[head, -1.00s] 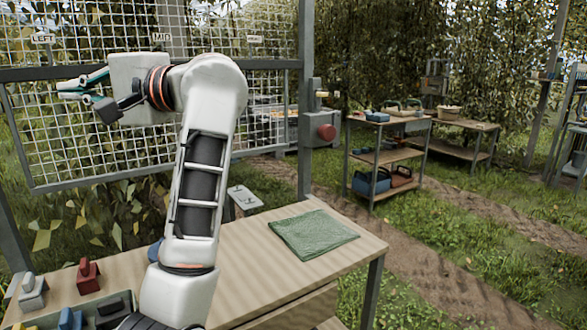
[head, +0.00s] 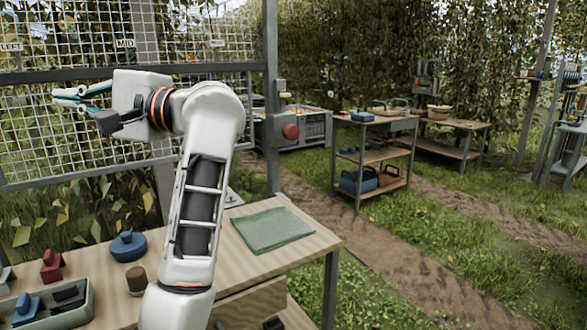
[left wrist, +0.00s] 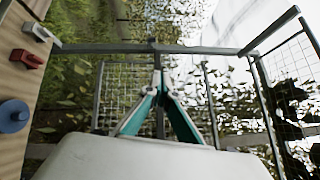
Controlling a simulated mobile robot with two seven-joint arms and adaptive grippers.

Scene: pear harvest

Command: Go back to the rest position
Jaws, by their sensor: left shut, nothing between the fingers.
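My left gripper (head: 68,99) is raised at the left of the head view, in front of the wire mesh panel and above the wooden table. Its fingers point left. In the left wrist view its teal fingers (left wrist: 157,85) meet at the tips with nothing between them. My left arm rises through the middle-left of the head view and hides part of the table and panel. My right gripper is not in view.
The wooden table (head: 318,243) holds a folded green cloth (head: 272,230), a blue round item (head: 128,246), a brown cylinder (head: 136,280), a red block (head: 51,268) and a green tray (head: 89,304). The mesh panel (head: 60,140) stands behind it. A dirt path lies right.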

